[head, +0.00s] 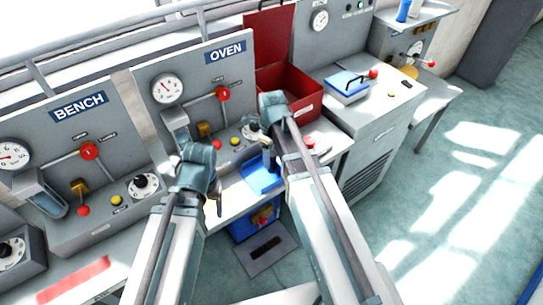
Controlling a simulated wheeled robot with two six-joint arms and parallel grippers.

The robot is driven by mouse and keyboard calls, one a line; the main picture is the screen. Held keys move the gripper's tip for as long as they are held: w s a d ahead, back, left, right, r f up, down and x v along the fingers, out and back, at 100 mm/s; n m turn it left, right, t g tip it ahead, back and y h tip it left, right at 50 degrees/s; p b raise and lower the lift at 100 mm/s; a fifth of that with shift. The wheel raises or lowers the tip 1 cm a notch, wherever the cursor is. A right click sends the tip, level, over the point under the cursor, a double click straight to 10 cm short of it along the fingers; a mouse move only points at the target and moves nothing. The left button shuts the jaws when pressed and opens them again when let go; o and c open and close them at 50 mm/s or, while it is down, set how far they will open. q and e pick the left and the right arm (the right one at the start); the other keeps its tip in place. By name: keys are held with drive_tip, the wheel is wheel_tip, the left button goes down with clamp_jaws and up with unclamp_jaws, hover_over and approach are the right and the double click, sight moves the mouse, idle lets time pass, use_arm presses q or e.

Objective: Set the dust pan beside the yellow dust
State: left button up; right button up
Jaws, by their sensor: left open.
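A blue pan-like piece (262,181), which I take for the dust pan, shows on the pale worktop below the oven panel. My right gripper (268,156) points down at its upper edge; my arm hides part of it, and I cannot tell whether the jaws grip it. My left gripper (218,205) is open, to the left of the blue piece and apart from it.
The oven panel (204,75) and bench panel (60,150) stand behind, with knobs and levers. An open red box (300,90) and a white cabinet with a blue-lidded case (347,86) stand to the right. A blue bin (243,230) sits below the worktop. The floor at right is clear.

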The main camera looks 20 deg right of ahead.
use_arm(q)
drive_tip(key=shift+r, duration=0.15)
use_arm(e)
drive_tip(key=shift+r, duration=0.15)
wheel_tip(320, 180, up, 12)
drive_tip(key=p, duration=1.2)
use_arm(q)
wheel_tip(320, 180, up, 12)
use_arm(e)
drive_tip(key=s+a+n, duration=0.5)
drive_tip(key=s+n, duration=0.2)
drive_tip(key=n, duration=0.8)
drive_tip(key=s+a+n+h, duration=0.1)
drive_tip(key=s+a+n, duration=0.4)
drive_tip(key=n, duration=1)
drive_tip(key=shift+s+a, duration=0.25)
drive_tip(key=shift+s, duration=0.9)
use_arm(q)
wheel_tip(320, 180, down, 2)
drive_tip(key=shift+f+b, duration=0.2)
drive_tip(key=shift+b, duration=0.85)
use_arm(e)
wheel_tip(320, 180, down, 2)
drive_tip(key=shift+f, duration=0.15)
